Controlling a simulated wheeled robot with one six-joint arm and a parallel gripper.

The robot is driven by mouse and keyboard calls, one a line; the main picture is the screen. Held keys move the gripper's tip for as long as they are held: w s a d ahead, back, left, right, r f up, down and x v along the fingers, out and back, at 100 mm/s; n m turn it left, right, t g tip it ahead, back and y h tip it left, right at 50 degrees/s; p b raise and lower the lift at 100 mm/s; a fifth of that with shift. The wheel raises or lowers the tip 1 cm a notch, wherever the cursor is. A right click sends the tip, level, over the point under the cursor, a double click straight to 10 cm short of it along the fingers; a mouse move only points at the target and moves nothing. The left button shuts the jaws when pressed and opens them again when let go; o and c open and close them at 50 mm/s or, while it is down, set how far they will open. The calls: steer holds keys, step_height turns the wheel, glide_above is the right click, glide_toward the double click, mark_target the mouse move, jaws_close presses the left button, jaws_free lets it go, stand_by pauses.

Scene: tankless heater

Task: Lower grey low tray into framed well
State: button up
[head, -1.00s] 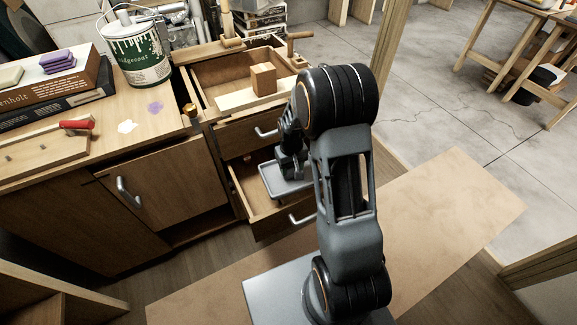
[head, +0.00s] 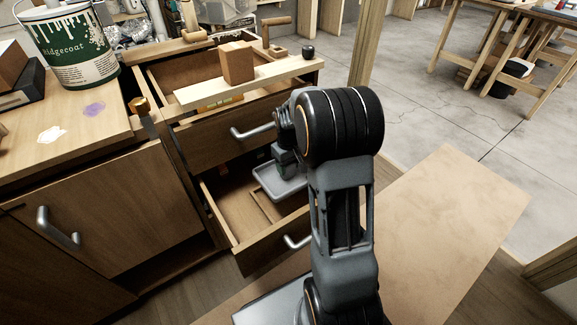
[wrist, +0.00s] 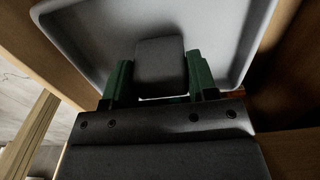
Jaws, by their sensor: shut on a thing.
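The grey low tray (head: 279,184) is over the open lower drawer (head: 232,214), towards its back right in the head view. My gripper (head: 286,158) is above the tray and shut on a dark raised block at its middle. In the wrist view, the green fingers (wrist: 160,75) stand on both sides of that block, and the tray (wrist: 100,28) spreads beyond them. A thin wooden divider (head: 263,207) shows in the drawer just in front of the tray, probably part of the framed well. The tray and my arm hide the rest. I cannot tell whether the tray touches the drawer floor.
The upper drawer (head: 225,141) is also open above, with a pale plank (head: 250,83) across it and a wooden block (head: 237,62) on the plank. A metal handle (head: 252,131) juts out near my wrist. The cabinet door (head: 110,220) is at left.

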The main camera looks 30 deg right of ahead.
mark_target(289, 176)
steer(key=shift+s+a, duration=0.1)
stand_by(0.4)
steer(key=shift+f+b, duration=1.2)
steer(key=shift+f, duration=1.3)
steer(key=shift+f, duration=0.2)
steer(key=shift+f+b, duration=0.85)
steer(key=shift+f, duration=0.65)
steer(key=shift+f+b, duration=0.8)
steer(key=shift+f, duration=0.5)
stand_by(0.5)
steer(key=o, duration=1.2)
step_height(289, 176, up, 14)
steer(key=p, duration=0.6)
